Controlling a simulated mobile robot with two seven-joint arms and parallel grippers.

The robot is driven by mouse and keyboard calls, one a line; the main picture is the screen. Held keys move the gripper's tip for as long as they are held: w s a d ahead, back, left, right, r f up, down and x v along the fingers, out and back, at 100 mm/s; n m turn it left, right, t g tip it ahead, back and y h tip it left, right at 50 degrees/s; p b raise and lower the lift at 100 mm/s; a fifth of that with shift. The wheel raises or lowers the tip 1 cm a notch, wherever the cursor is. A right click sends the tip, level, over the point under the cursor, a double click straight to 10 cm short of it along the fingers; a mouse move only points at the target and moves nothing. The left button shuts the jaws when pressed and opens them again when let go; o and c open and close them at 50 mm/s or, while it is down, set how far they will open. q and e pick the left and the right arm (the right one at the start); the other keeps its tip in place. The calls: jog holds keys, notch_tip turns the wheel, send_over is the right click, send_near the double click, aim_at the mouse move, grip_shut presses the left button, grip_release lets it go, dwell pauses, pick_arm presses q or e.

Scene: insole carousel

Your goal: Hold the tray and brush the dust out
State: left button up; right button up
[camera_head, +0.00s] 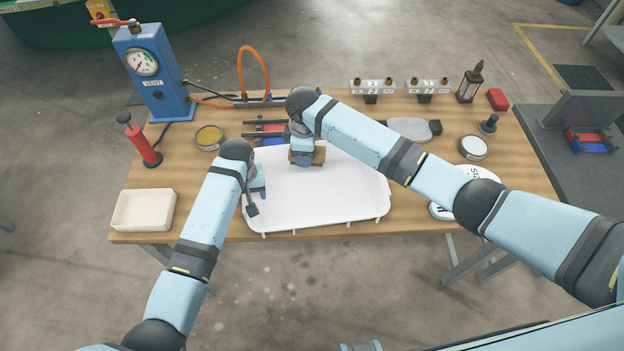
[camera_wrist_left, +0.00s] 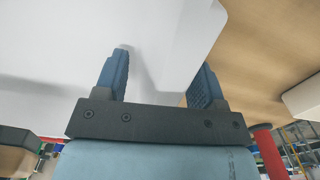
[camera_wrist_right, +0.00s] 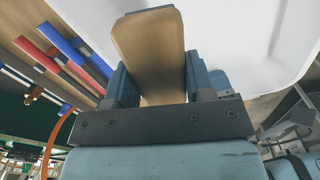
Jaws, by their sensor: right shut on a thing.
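The white tray (camera_head: 345,203) lies on the wooden table near its front edge. My left gripper (camera_head: 259,188) is at the tray's left side. In the left wrist view, its fingers (camera_wrist_left: 157,82) are apart, one over the white surface and one near the tray's edge; nothing is clearly clamped between them. My right gripper (camera_head: 302,150) is shut on a wooden brush (camera_head: 319,155) over the back left of the tray. The brush's wooden body (camera_wrist_right: 150,48) shows between the right fingers; its bristles are hidden. I cannot make out dust on the tray.
A cream bin (camera_head: 143,210), a red hand pump (camera_head: 140,140) and a yellow-topped tin (camera_head: 209,138) stand left. Red and blue bars (camera_wrist_right: 75,55) lie behind the tray.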

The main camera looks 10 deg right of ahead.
pick_arm(q)
notch_tip(320, 180, up, 12)
jog(key=shift+r, duration=0.1)
dwell(0.6)
